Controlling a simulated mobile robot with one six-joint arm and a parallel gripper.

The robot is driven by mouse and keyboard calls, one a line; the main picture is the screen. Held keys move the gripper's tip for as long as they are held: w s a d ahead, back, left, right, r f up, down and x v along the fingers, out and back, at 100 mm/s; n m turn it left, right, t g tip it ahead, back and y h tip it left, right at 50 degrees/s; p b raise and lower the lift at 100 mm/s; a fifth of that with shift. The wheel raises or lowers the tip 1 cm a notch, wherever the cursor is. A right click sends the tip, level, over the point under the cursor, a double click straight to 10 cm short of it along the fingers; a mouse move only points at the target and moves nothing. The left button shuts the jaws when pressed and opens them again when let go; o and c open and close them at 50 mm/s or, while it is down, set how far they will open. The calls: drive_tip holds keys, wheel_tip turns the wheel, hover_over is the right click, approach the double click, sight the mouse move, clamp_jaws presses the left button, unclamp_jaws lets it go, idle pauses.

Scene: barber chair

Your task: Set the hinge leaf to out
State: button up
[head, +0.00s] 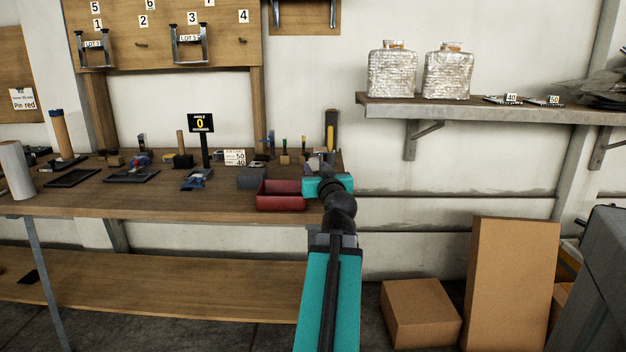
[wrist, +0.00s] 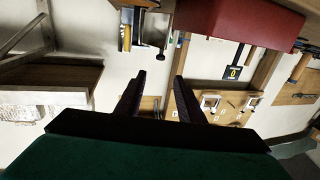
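I cannot pick out the hinge leaf for certain; the parts on the workbench (head: 150,205) are small in the head view. A black sign (head: 201,123) with a yellow 0 stands on a post there, and a small blue device (head: 194,180) lies at its foot. The sign also shows in the wrist view (wrist: 235,65). My gripper (wrist: 162,78) is open, with two dark fingers apart and nothing between them. In the head view my arm reaches to the bench's right end, and its own links hide the fingers.
A red bin (head: 281,195) sits at the bench's front edge, just left of my arm, beside a grey block (head: 252,178). Dark trays (head: 72,178) lie further left. A wall shelf (head: 480,108) holds wrapped jugs. Cardboard boxes (head: 421,312) stand on the floor at right.

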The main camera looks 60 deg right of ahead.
drive_tip(key=shift+s+a+b, duration=0.2)
drive_tip(key=shift+s+b, duration=0.15)
drive_tip(key=shift+b, duration=0.1)
drive_tip(key=shift+a, duration=0.1)
